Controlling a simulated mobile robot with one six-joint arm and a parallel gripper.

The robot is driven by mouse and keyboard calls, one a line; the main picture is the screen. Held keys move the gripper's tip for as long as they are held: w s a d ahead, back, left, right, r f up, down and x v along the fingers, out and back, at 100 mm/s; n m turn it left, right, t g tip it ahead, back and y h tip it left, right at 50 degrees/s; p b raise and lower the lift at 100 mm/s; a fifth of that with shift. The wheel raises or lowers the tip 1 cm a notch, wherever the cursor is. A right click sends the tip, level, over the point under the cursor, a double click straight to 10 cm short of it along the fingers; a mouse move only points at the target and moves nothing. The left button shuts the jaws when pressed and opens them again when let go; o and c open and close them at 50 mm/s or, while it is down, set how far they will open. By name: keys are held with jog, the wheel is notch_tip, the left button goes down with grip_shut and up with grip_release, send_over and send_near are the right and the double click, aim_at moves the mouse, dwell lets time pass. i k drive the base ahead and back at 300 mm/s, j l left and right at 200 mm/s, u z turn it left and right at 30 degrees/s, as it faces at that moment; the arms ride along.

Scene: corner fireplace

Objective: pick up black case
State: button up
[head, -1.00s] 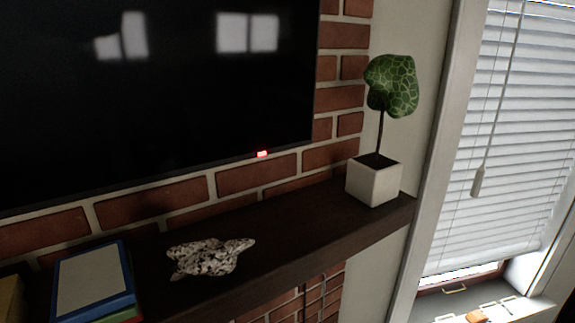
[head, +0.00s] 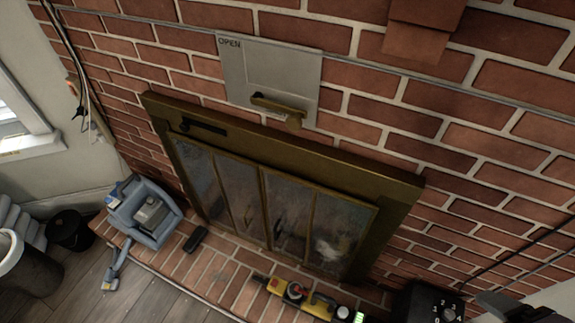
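A small, dark, elongated case (head: 196,238) lies on the brick hearth in front of the left part of the fireplace. It looks black with rounded ends and lies apart from the blue-grey device to its left. A larger black box (head: 428,303) with white numbers on its face stands at the bottom right, partly cut off by the frame edge.
The glass-doored fireplace (head: 270,195) stands behind the hearth (head: 225,272). A blue-grey device (head: 165,222) with a hose or nozzle is at left. A yellow tool (head: 318,307) lies right of the case. A black bucket (head: 70,230) and white-rimmed bin (head: 28,268) stand far left.

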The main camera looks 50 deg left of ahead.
aim_at(199, 234)
jog(key=u, duration=2.85)
jog(key=i+j+z, duration=0.4)
jog(key=j, duration=0.2)
jog(key=i+j+z, duration=0.25)
jog(key=j+z, duration=0.15)
jog(key=j, duration=0.3)
jog(key=i+j+z, duration=0.15)
jog(key=j+z, duration=0.25)
jog(key=j, duration=0.4)
jog(key=j+z, duration=0.45)
jog(key=j, duration=0.35)
jog(key=j+z, duration=0.4)
jog(key=j, duration=0.45)
jog(key=i, duration=0.5)
